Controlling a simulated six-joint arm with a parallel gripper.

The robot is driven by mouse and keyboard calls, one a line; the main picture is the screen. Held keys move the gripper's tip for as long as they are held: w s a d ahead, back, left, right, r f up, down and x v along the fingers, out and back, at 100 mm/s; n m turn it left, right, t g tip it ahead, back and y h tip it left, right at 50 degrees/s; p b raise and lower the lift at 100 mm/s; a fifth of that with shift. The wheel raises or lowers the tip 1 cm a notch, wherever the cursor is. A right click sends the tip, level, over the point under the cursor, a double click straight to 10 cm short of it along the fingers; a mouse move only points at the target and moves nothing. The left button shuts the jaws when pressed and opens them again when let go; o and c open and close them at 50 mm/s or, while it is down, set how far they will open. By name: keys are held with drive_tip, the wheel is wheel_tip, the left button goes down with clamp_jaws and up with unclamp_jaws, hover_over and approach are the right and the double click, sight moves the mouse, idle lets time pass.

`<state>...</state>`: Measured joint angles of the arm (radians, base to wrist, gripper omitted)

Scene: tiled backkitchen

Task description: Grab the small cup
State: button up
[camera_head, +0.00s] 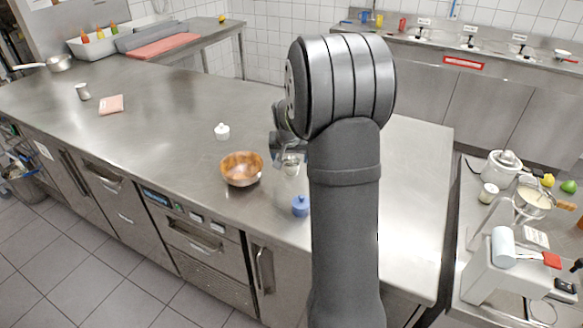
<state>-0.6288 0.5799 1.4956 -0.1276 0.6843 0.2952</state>
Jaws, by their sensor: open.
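My arm stands in the middle of the picture and hides part of the counter behind it. My gripper (288,150) shows only partly at the arm's left edge, pointing down, with its jaws open. A small grey, cup-like thing (290,164) shows just below and between the jaws; whether they touch it cannot be told. Another small metal cup (83,91) stands upright at the far left of the steel counter (170,120), well away from my gripper.
A copper-coloured bowl (242,169) stands just left of my gripper. A blue lidded pot (300,206) is nearer the front edge, and a white lidded pot (222,131) is farther back. A pink cloth (110,104) lies at left. The counter's middle left is clear.

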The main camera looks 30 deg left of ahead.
sight(292, 161)
drive_tip(key=x, duration=0.4)
drive_tip(key=shift+w+f, duration=0.1)
drive_tip(key=shift+w, duration=0.25)
drive_tip(key=c, duration=1.1)
